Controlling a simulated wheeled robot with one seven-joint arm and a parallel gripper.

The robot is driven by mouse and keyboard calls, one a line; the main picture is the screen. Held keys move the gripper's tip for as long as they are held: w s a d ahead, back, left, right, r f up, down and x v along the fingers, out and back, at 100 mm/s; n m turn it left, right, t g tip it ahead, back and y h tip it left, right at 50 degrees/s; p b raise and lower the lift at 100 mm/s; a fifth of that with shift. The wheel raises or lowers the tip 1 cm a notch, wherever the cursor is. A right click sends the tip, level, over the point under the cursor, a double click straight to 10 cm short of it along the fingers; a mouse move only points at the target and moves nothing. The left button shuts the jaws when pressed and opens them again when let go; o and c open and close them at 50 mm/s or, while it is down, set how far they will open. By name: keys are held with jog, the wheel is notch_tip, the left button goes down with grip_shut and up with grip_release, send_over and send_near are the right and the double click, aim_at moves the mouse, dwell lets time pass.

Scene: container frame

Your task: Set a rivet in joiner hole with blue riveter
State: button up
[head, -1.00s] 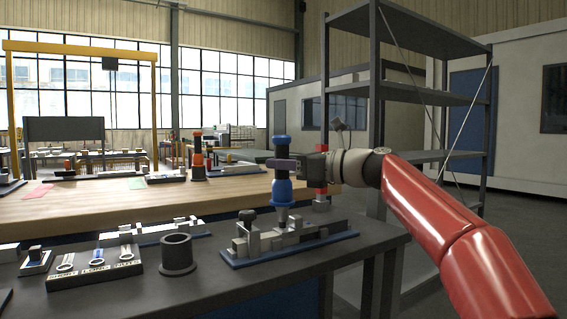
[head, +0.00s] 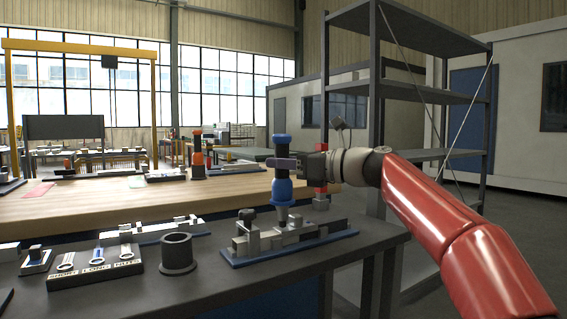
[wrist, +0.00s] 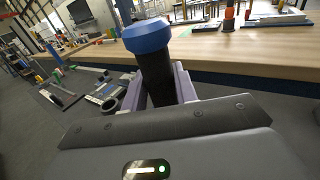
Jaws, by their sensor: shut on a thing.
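The blue riveter (head: 282,189) stands upright in the head view, with a blue cap, a dark body and a blue lower collar. My gripper (head: 284,163) is shut around its dark body from the right. In the wrist view the riveter's blue cap (wrist: 147,36) rises above the jaws (wrist: 158,85). The riveter's grey nose points down onto the clamped parts on a blue-based fixture (head: 290,250). The joiner hole and any rivet are hidden under the nose; I cannot tell whether the nose touches.
A dark cup holder (head: 177,254) stands left of the fixture, beside a labelled tray (head: 95,268). A red tool (head: 320,180) stands close behind my gripper. A wooden bench (head: 130,202) lies behind, with an orange tool (head: 198,155). A metal shelf (head: 420,90) rises at right.

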aim_at(288, 144)
jog(key=shift+f+b, duration=0.5)
jog(key=shift+f, duration=0.3)
dwell(0.7)
notch_tip(288, 144, up, 6)
jog(key=p, duration=0.6)
jog(key=shift+f, duration=0.2)
jog(key=shift+r+p, duration=0.45)
jog(key=shift+r, duration=0.6)
